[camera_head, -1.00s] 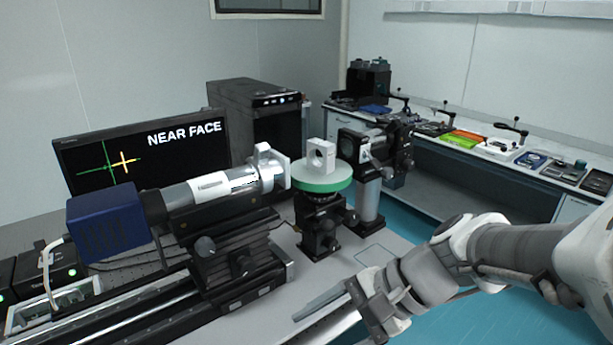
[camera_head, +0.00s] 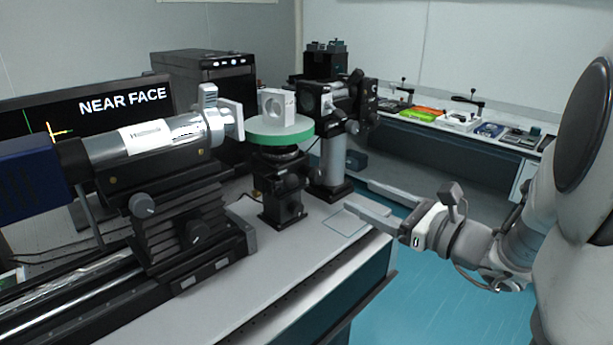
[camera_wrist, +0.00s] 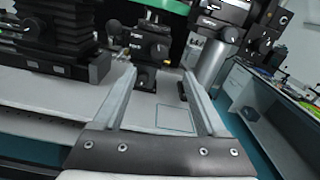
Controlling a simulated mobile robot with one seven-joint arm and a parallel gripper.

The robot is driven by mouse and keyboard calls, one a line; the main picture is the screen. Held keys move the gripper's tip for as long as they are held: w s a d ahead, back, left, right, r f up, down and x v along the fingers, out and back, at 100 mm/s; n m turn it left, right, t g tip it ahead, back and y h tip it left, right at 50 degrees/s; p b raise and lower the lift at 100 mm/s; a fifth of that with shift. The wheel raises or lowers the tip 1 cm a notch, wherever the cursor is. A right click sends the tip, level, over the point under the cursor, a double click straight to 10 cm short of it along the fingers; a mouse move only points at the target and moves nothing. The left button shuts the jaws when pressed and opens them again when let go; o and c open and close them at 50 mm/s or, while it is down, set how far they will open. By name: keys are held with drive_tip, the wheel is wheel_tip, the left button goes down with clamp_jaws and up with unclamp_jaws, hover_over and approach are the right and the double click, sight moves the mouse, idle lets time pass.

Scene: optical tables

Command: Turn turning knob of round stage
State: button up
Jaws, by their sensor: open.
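The round stage (camera_head: 280,137) has a green-rimmed white disc on a black mount (camera_head: 283,200), and a white block with a round hole stands on top. A small dark turning knob (camera_head: 307,171) sticks out at the right of the mount. In the wrist view the mount (camera_wrist: 144,48) and its knobs are ahead, slightly left of centre, beyond the fingertips. My gripper (camera_head: 354,205) is open and empty, to the right of the mount and apart from it, above the table's edge area. Its two long fingers (camera_wrist: 160,76) frame bare table in the wrist view.
A camera tube on a black rail stage (camera_head: 180,215) with knobs stands left. A black optical unit on a grey post (camera_head: 333,160) stands just behind and right of the round stage. The front right of the table (camera_head: 300,260) is clear. A monitor reads NEAR FACE.

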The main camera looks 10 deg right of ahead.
sight(321, 178)
drive_tip(key=b+x, duration=0.1)
drive_tip(key=x, duration=1.1)
drive_tip(key=shift+w+a+b, duration=0.2)
drive_tip(key=shift+w+b, duration=0.05)
drive_tip(key=shift+b, duration=0.05)
drive_tip(key=shift+f, duration=0.1)
clamp_jaws()
